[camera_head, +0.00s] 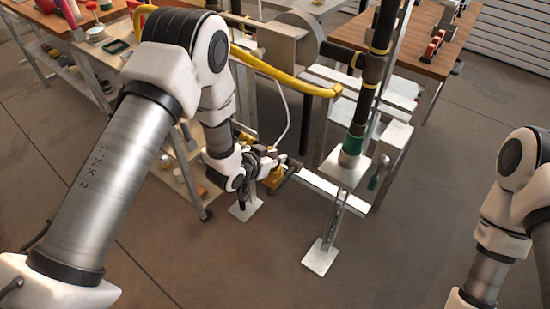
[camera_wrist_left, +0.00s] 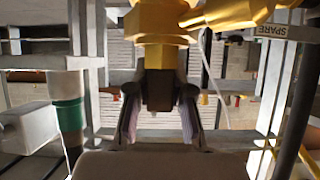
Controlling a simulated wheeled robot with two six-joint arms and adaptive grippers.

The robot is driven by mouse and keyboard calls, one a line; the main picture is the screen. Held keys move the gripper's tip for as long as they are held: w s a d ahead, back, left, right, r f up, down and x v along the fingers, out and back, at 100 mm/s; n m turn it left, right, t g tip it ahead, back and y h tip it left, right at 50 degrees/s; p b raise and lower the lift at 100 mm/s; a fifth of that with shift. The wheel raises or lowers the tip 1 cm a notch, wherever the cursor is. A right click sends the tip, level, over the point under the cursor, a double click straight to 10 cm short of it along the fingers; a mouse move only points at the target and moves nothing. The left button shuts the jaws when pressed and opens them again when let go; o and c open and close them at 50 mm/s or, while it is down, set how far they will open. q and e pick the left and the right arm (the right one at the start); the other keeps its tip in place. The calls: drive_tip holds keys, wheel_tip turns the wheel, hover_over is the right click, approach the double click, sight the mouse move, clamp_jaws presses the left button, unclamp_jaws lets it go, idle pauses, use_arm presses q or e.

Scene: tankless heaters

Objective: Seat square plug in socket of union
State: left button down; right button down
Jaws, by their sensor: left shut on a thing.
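My left gripper (camera_head: 262,163) is low at the centre of the head view, beside brass-coloured fittings (camera_head: 285,175). In the left wrist view, my left gripper (camera_wrist_left: 159,118) is shut on a dark, square-sided plug (camera_wrist_left: 160,90). Just above the plug in that view is a brass union (camera_wrist_left: 156,22) with a faceted collar. The plug's upper end meets or overlaps the union's edge; I cannot tell how deep it sits. The socket is hidden. My right arm shows at the right edge of the head view, but its gripper is out of view.
A metal stand with a dark vertical pipe (camera_head: 370,75) and green fitting (camera_head: 351,147) rises right of my left gripper. A yellow hose (camera_head: 275,72) arches behind it. A shelved cart (camera_head: 180,180) stands to the left. Floor (camera_head: 430,225) is clear at front right.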

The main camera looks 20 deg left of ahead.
use_arm(q)
drive_tip(key=shift+w+f, duration=0.1)
drive_tip(key=shift+f, duration=0.3)
drive_tip(key=c, duration=1)
unclamp_jaws()
drive_tip(key=shift+c, duration=0.2)
